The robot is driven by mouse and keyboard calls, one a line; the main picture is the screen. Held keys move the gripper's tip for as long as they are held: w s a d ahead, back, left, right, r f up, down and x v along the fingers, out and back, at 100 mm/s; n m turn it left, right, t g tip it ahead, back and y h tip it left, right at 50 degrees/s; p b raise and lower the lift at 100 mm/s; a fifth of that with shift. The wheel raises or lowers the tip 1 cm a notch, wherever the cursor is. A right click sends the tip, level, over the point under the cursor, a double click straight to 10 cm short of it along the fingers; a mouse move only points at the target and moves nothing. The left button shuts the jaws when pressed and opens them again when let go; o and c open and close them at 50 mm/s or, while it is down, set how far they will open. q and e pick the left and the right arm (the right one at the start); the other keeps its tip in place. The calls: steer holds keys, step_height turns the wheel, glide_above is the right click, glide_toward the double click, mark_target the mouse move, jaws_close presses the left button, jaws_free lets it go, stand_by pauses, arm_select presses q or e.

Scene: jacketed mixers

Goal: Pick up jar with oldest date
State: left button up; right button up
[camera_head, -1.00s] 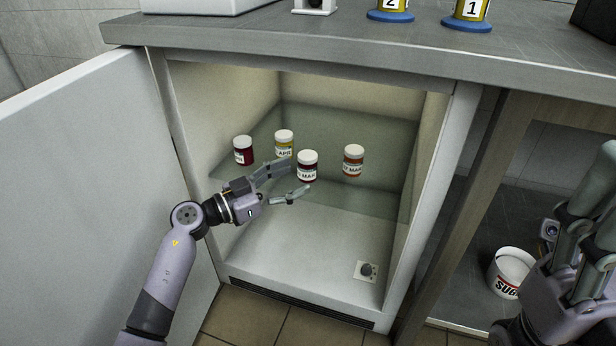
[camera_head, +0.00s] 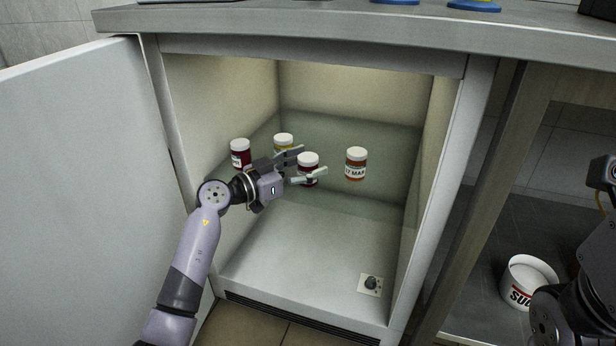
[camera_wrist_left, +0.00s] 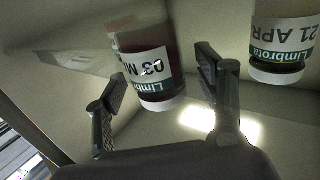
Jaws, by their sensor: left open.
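Several white-lidded jars stand on the glass shelf of an open cabinet. A dark red jar (camera_head: 308,165), its label reading "03 M..." in the left wrist view (camera_wrist_left: 150,65), is between the spread fingers of my left gripper (camera_head: 312,160). The gripper is open, with gaps beside the jar in the left wrist view (camera_wrist_left: 158,90). A yellow jar (camera_head: 284,141) is behind, partly hidden by the gripper; the left wrist view shows a "21 APR" jar (camera_wrist_left: 282,40). An orange jar (camera_head: 356,165) reading "MAR" stands right. Another dark red jar (camera_head: 240,153) stands left, label unreadable.
The open cabinet door (camera_head: 90,190) is at the left. The glass shelf (camera_head: 385,190) has free room at its right. A socket plate (camera_head: 370,284) is on the cabinet floor. A white sugar tub (camera_head: 527,280) stands in the right compartment, near my right arm.

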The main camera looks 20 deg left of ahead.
arm_select(q)
steer(key=shift+c, duration=0.4)
steer(key=c, duration=1.3)
steer(key=shift+r, duration=0.1)
